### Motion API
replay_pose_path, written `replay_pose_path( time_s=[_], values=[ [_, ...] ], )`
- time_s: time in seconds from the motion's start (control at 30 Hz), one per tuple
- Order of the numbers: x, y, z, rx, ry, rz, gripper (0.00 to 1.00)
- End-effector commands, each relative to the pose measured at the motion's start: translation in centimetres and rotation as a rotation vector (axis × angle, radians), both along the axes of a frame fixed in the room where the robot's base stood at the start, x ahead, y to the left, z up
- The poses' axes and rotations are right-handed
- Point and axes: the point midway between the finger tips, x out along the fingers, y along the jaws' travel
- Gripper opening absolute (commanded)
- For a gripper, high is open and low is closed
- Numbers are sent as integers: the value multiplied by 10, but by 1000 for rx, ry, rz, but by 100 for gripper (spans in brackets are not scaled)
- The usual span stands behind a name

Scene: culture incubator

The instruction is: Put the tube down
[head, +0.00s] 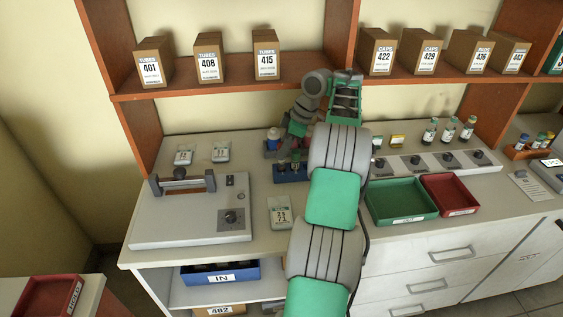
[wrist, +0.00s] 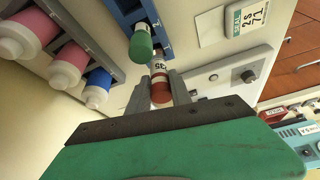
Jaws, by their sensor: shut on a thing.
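My gripper (wrist: 162,78) is shut on a tube with a red-brown cap (wrist: 160,91) and a white label, seen in the wrist view. The tube's far end points toward a blue rack (wrist: 133,12); I cannot tell whether it sits in the rack. A tube with a green cap (wrist: 141,46) stands in this rack, close beside the held tube. In the head view the blue rack (head: 290,174) is on the bench, just left of my arm. My arm hides part of that area, and the held tube is not clear there.
A grey rack of pink and blue bottles (wrist: 65,75) is close to the gripper. In the head view, a grey device with a handle (head: 190,222) is left and a white timer-like box (head: 281,213) is in front. Green (head: 398,219) and red (head: 447,211) trays are right.

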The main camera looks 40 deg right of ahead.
Motion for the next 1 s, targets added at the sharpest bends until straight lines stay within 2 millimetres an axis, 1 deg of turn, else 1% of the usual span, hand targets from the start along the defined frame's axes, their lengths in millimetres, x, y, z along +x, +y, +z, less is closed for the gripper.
replay_pose_path(
  time_s=[0.03,0.1,0.2,0.37,0.4,0.67,0.9,0.97,1.0],
  values=[
    [5,2,-9,1,1,2,0],
    [5,2,-29,2,2,-1,0],
    [4,2,-43,5,5,0,0],
    [4,4,-43,10,10,3,0],
    [4,5,-43,11,11,3,26],
    [3,2,-39,6,6,0,47],
    [3,0,-36,2,2,-2,47],
    [3,-1,-30,1,1,-2,47],
    [2,-2,-25,1,1,-4,47]
  ],
)
